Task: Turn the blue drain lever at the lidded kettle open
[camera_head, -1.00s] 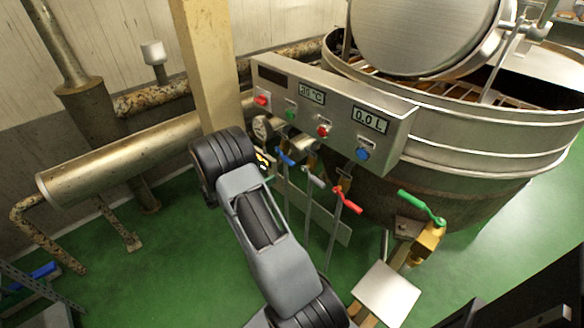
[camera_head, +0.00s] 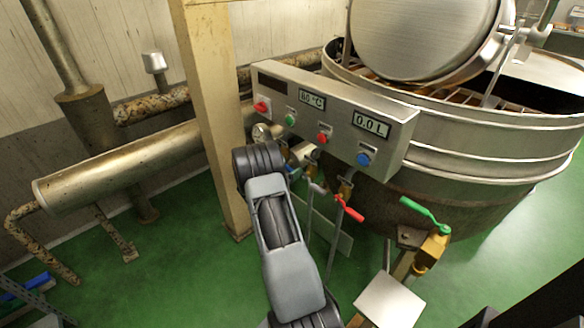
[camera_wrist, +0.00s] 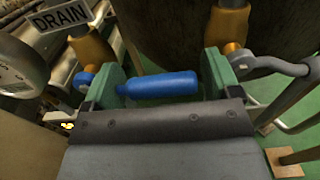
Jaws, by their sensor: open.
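In the wrist view, the blue drain lever (camera_wrist: 160,85) lies across the gap between the two green fingers of my gripper (camera_wrist: 164,66). The gripper is open. The lever's blue pivot end shows outside the left finger, below a DRAIN sign (camera_wrist: 62,14). Where the lever passes the left finger is hidden, and I cannot tell whether it touches. In the head view, my arm hides most of the lever and the gripper. The kettle (camera_head: 475,150) stands right of them, with its round lid (camera_head: 425,35) raised.
A control panel (camera_head: 335,115) is just above the arm. A red lever (camera_head: 348,209) and a green lever (camera_head: 425,213) are to the right. A grey lever (camera_wrist: 270,65) is beside the right finger. A pale post (camera_head: 210,100) stands left; green floor (camera_head: 180,270) is open.

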